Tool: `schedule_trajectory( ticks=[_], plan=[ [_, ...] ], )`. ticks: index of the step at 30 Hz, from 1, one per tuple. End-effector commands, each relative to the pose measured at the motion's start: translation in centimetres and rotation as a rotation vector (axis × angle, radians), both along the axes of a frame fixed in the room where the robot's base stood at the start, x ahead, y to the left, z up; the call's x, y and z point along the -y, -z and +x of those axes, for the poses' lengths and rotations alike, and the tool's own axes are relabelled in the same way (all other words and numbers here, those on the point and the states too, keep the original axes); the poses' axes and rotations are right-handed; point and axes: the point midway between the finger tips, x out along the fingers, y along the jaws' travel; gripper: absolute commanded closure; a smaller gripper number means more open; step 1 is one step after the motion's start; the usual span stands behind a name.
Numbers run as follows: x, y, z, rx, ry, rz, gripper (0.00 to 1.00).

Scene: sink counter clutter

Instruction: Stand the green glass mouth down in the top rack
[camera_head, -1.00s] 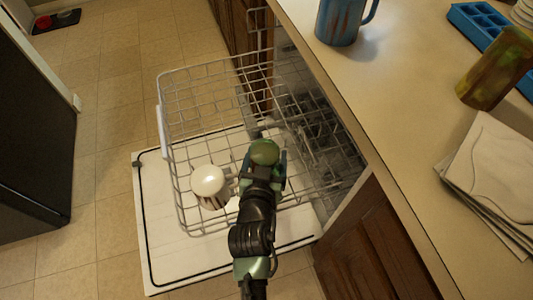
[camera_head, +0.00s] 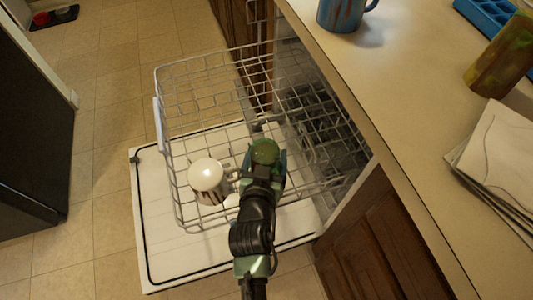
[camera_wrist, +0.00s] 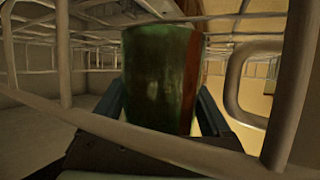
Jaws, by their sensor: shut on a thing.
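The green glass (camera_head: 265,151) is in my gripper (camera_head: 265,163), over the right part of the top rack's near half (camera_head: 165,143). Its rounded end faces up in the head view and looks closed; its mouth is hidden. In the wrist view, the glass (camera_wrist: 160,75) stands between my two fingers (camera_wrist: 160,108), which are shut on its sides. Rack wires cross in front of and behind it there. I cannot tell whether the glass touches the rack floor.
A white mug (camera_head: 207,175) with dark markings sits in the rack just left of the glass, handle toward it. Far rack cells are empty. The counter (camera_head: 400,90) on the right holds a blue mug (camera_head: 340,14), a mottled block (camera_head: 497,68) and napkins (camera_head: 495,140).

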Motion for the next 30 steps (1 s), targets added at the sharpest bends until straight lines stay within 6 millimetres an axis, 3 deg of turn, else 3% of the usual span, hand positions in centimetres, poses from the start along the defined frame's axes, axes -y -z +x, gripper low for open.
schedule_trajectory(
  ticks=[20,21,23,30],
  plan=[
    [0.0,1.0,0.0,0.002,0.0,0.0,0.87],
    [0.0,0.9,0.0,0.002,0.0,0.0,0.1],
    [0.0,0.9,0.0,0.002,0.0,0.0,0.0],
    [0.0,1.0,-0.1,-0.002,0.0,0.0,0.0]
  ],
)
